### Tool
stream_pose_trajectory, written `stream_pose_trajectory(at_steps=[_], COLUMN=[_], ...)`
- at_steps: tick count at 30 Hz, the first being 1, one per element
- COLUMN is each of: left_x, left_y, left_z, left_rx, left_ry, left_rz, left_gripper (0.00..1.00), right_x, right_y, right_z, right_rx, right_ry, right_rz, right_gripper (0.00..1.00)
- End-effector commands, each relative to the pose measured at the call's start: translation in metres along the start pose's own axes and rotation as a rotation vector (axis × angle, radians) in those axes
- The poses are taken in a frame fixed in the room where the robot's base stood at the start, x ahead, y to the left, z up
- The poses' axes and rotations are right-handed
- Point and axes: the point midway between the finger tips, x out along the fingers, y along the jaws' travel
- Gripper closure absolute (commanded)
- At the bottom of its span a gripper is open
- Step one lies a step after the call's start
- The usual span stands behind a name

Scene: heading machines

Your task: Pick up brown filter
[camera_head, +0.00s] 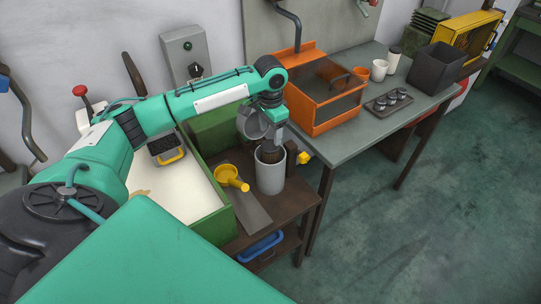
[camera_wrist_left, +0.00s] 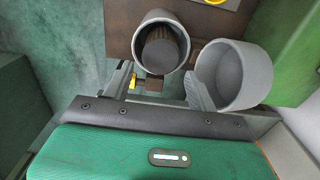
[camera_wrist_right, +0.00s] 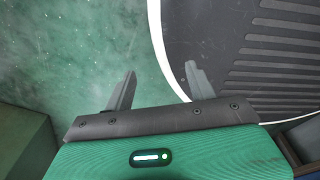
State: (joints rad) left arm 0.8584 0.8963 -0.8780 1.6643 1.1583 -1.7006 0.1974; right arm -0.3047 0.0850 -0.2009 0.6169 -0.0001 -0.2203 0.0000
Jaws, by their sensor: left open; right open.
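The brown filter (camera_wrist_left: 162,52) stands inside an open grey cylindrical container (camera_head: 271,178), its dark top showing at the mouth. In the head view the filter (camera_head: 270,156) is partly hidden by my left gripper. My left gripper (camera_head: 272,143) points down just above the container's mouth. In the left wrist view its fingers (camera_wrist_left: 158,84) are apart, with the filter beyond them; I see no grip on it. My right gripper (camera_wrist_right: 158,85) is open and empty, seen only in the right wrist view.
A grey cup (camera_head: 251,123) is close beside my left gripper. A yellow funnel-like scoop (camera_head: 230,177) lies left of the container. A green-walled tray (camera_head: 213,226) stands further left. An orange box (camera_head: 308,94) sits on the bench at right. Open floor (camera_head: 420,220) lies at lower right.

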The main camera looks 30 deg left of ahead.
Motion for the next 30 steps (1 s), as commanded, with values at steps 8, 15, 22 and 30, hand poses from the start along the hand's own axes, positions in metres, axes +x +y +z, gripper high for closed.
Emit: stream_pose_trajectory(at_steps=[8,15,22,30], left_x=[0.028,0.059,0.079,0.079], left_y=[0.000,0.002,0.002,0.002], left_z=[0.000,0.002,0.001,0.001], left_rx=[0.000,0.000,0.001,0.001], left_ry=[0.000,-0.002,0.000,0.001], left_rz=[0.000,0.000,0.000,-0.001], left_gripper=[0.42,0.42,0.42,0.59], right_x=[-0.005,-0.017,-0.018,-0.018], right_y=[0.004,-0.005,-0.010,-0.004], right_z=[0.009,-0.023,-0.015,-0.003], right_rx=[0.000,0.006,0.007,0.003], right_ry=[-0.013,0.029,0.018,0.002], right_rz=[0.004,-0.006,-0.011,-0.004], right_gripper=[0.43,0.43,0.43,0.43])
